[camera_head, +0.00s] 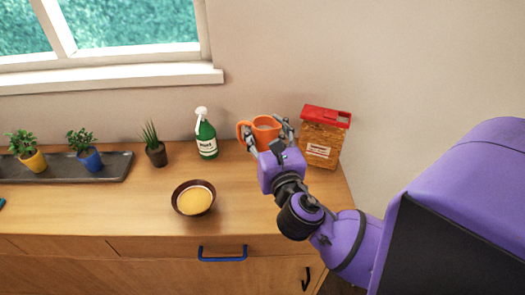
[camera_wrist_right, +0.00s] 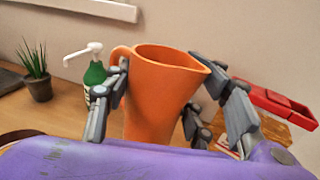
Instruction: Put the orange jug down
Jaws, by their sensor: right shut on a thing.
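The orange jug (camera_head: 265,128) is near the back of the wooden counter, between a green spray bottle and a red-lidded container. In the right wrist view the jug (camera_wrist_right: 160,92) looks upright, with its handle to the left and spout to the right. My right gripper (camera_head: 268,140) has its fingers on both sides of the jug and is shut on it. In the right wrist view the fingers of my right gripper (camera_wrist_right: 155,108) flank the jug's body. The jug's base is hidden, so I cannot tell whether it touches the counter. My left gripper is not in view.
The green spray bottle (camera_head: 207,140) stands left of the jug, and the red-lidded container (camera_head: 322,137) stands close on its right. A bowl (camera_head: 193,197) sits nearer the front. Potted plants stand farther left, two on a dark tray (camera_head: 115,168). Bare counter (camera_head: 235,190) lies right of the bowl.

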